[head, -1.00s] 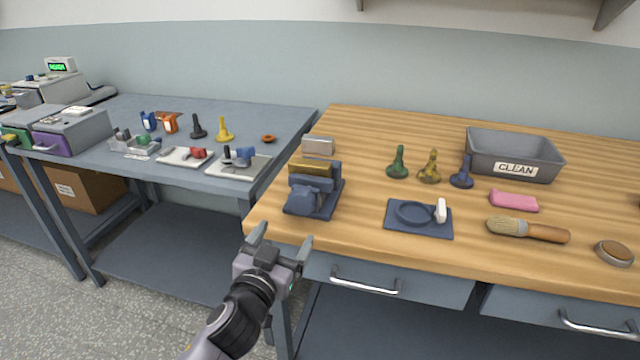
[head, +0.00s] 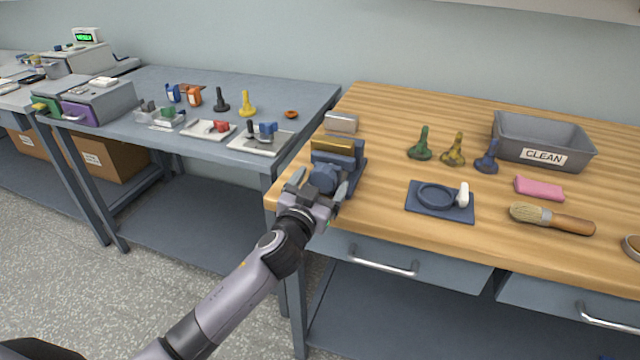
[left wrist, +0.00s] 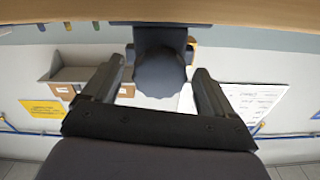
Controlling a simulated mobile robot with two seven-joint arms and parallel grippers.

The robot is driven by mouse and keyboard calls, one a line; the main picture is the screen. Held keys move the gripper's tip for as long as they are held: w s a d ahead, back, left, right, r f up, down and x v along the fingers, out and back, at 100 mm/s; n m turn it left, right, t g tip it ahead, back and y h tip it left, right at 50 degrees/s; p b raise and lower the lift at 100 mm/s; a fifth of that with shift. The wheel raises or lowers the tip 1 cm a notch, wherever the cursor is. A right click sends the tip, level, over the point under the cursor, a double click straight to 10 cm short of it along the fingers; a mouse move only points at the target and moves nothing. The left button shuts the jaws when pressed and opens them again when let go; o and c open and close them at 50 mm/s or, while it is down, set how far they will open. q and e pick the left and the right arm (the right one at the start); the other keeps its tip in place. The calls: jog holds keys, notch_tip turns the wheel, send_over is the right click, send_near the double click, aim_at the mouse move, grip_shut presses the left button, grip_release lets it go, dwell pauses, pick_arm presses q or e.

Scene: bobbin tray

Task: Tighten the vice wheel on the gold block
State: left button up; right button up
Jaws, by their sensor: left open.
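The blue vice (head: 352,170) stands at the left front corner of the wooden bench. The gold block (head: 333,146) sits between its jaws, with its top showing. The dark blue vice wheel (head: 322,178) is on the vice's front side and faces my left gripper (head: 318,186). That gripper is open, with one finger on each side of the wheel. In the left wrist view the wheel (left wrist: 160,75) lies between the two spread fingers (left wrist: 155,90), with gaps on both sides. My right gripper is not in view.
A grey block (head: 341,122) lies behind the vice. A blue plate with a ring (head: 425,212), several coloured stands, a grey CLEAN bin (head: 545,140), a pink block (head: 539,188) and a brush (head: 550,218) lie to the right. A grey table (head: 190,92) stands left.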

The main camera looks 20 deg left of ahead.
pick_arm(q)
jog(key=c, duration=1.1)
jog(key=shift+o, duration=0.2)
jog(key=shift+m, duration=0.3)
jog(key=m, duration=0.4)
jog(key=m+p, duration=0.1)
jog(key=m, duration=0.4)
jog(key=m+p, duration=0.1)
jog(key=m, duration=0.3)
jog(key=shift+m, duration=0.3)
jog(key=shift+m+p, duration=0.45)
jog(key=shift+m, duration=1.85)
